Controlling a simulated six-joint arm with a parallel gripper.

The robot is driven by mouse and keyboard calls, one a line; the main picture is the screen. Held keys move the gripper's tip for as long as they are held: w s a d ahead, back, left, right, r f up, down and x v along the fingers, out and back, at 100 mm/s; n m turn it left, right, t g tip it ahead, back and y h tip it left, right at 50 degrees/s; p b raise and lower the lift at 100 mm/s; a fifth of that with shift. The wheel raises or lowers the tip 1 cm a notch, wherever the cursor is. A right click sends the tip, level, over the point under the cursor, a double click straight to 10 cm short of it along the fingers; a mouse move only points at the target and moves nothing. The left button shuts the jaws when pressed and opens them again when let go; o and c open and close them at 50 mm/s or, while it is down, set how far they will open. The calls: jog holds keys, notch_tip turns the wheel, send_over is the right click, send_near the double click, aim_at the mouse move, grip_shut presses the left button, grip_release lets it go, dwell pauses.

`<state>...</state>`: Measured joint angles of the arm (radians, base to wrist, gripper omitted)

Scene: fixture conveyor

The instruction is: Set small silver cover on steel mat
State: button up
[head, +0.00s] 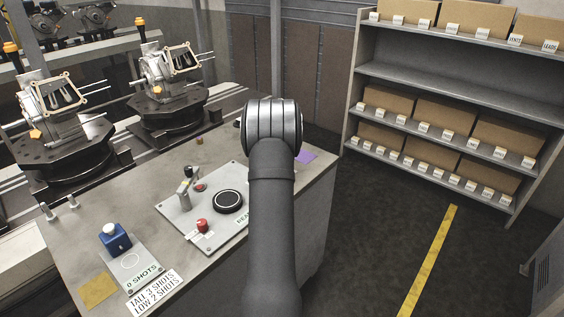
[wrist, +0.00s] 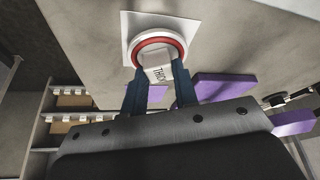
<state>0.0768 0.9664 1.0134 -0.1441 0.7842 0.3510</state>
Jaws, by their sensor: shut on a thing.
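My gripper (wrist: 159,84) shows in the wrist view with two dark blue fingers. They are closed on a pale round piece with a red ring and a white label, seemingly the small silver cover (wrist: 156,49). Only part of the label's lettering can be read. Behind the cover is a pale square plate (wrist: 130,22), seemingly the steel mat, on the grey bench surface. The cover overlaps the plate in this view; I cannot tell whether they touch. In the head view my arm hides the gripper, the cover and this plate.
A purple mat (head: 303,157) lies on the bench (head: 222,150); purple pieces (wrist: 224,86) also show in the wrist view. A control panel (head: 208,225) with a red button, a blue box (head: 114,239) and a gold mat (head: 98,291) are left. Fixtures (head: 165,95) stand behind.

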jog(key=shift+f, duration=0.55)
jog(key=o, duration=1.1)
